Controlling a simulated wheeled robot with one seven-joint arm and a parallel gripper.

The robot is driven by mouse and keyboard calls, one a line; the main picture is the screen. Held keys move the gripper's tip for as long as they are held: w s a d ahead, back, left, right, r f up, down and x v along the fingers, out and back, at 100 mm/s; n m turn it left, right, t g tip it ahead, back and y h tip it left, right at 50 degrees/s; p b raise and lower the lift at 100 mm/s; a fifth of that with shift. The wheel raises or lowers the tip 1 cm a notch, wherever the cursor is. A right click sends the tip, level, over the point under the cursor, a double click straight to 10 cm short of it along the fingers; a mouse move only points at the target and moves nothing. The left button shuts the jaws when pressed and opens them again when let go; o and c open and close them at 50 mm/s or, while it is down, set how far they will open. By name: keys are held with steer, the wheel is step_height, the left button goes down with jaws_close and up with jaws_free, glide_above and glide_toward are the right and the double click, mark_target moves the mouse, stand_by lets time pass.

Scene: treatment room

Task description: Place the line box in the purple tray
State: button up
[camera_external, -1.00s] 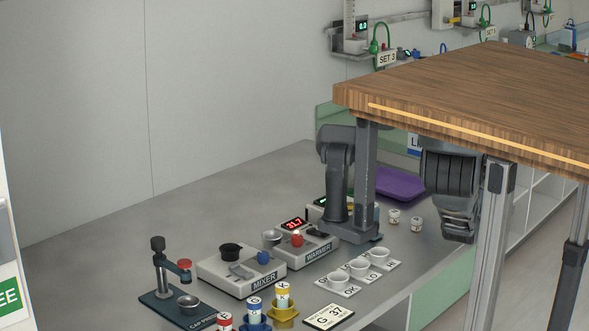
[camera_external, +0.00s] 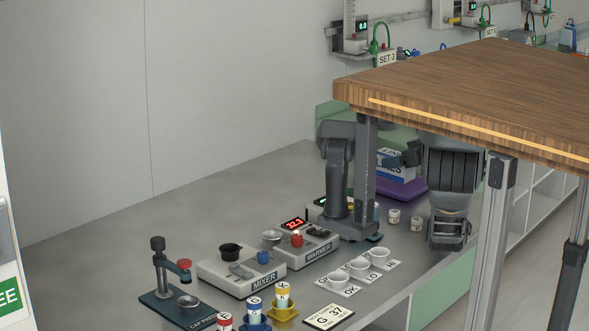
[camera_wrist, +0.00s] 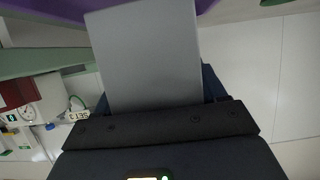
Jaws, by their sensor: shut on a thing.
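The line box (camera_external: 391,166), white and blue with part of its lettering showing, is over the purple tray (camera_external: 412,189) at the back right of the counter. I cannot tell whether its bottom touches the tray. My gripper (camera_external: 408,155) is shut on the box from the right, partly hidden by my arm. In the wrist view the box (camera_wrist: 150,50) is a plain grey face between the dark fingers, and the purple tray (camera_wrist: 45,7) shows along the top edge.
A wooden tabletop (camera_external: 470,95) and its grey legs stand in front of my arm. The warmer (camera_external: 318,246), two small white jars (camera_external: 405,220) and a row of white cups (camera_external: 358,268) are on the counter nearer the camera.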

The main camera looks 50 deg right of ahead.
mark_target(397, 169)
steer(key=shift+f, duration=1.5)
steer(key=shift+f, duration=0.15)
steer(key=o, duration=1.1)
steer(key=shift+s+r, duration=0.2)
steer(key=shift+r, duration=0.05)
steer(key=v, duration=1.1)
steer(key=shift+s, duration=0.25)
steer(key=shift+w+a+r, duration=0.1)
steer(key=shift+r, duration=0.1)
